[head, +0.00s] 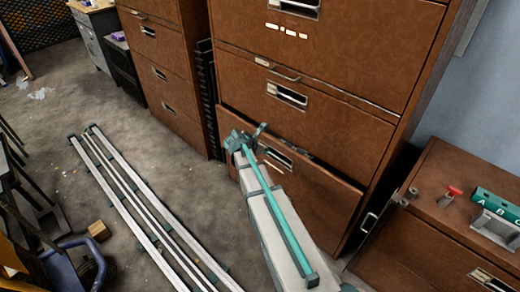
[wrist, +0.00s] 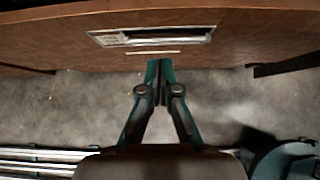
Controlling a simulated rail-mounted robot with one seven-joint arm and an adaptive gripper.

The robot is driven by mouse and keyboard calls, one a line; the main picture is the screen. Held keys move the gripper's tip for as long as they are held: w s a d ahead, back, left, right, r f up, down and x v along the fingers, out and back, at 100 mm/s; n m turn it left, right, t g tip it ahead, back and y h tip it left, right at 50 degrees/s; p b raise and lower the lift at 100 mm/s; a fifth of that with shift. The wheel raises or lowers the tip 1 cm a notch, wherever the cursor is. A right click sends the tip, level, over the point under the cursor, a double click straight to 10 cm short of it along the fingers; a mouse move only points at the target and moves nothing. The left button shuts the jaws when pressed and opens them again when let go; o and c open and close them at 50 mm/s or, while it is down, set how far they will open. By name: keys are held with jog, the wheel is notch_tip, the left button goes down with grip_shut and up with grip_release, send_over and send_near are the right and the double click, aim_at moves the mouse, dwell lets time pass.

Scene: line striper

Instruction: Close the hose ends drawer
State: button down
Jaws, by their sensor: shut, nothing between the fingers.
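The drawer that stands ajar (head: 315,190) is the lowest one in the tall brown cabinet in the head view. Its top edge sticks out from the cabinet, with a narrow dark gap behind it. I cannot read its label, so I cannot confirm from the pictures that it is the hose ends drawer. My gripper (head: 258,130) is near the left part of this drawer and hides some of it. In the wrist view a brown drawer front (wrist: 255,40) with a metal handle (wrist: 155,36) spans the top. My shut, empty gripper (wrist: 160,63) points at its lower part; contact is unclear.
Closed drawers (head: 330,105) sit above the ajar one. A second brown cabinet (head: 160,50) stands to the left. A low brown cabinet (head: 430,240) with small items stands at right. Metal rails (head: 140,205) lie on the grey floor.

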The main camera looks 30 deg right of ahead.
aim_at(278, 148)
jog(key=shift+w+d+f+p, duration=0.15)
jog(key=shift+w+d+f, duration=0.3)
jog(key=shift+d, duration=0.55)
jog(key=shift+w+d+f+p, duration=0.15)
jog(key=shift+w+d+f, duration=0.2)
jog(key=shift+d, duration=0.7)
jog(key=shift+w+d+f+p, duration=0.15)
jog(key=shift+w+d+f, duration=0.3)
jog(key=shift+d, duration=0.55)
jog(key=shift+s, duration=0.1)
jog(key=shift+w+d+r+p, duration=0.1)
jog(key=shift+w+d+p, duration=0.3)
jog(key=shift+d, duration=0.45)
jog(key=shift+w+d+f+p, duration=0.1)
jog(key=shift+w+d+p, duration=0.25)
jog(key=shift+d, duration=0.45)
jog(key=shift+w+d+r+p, duration=0.1)
jog(key=shift+w+d+p, duration=0.25)
jog(key=shift+d, duration=0.5)
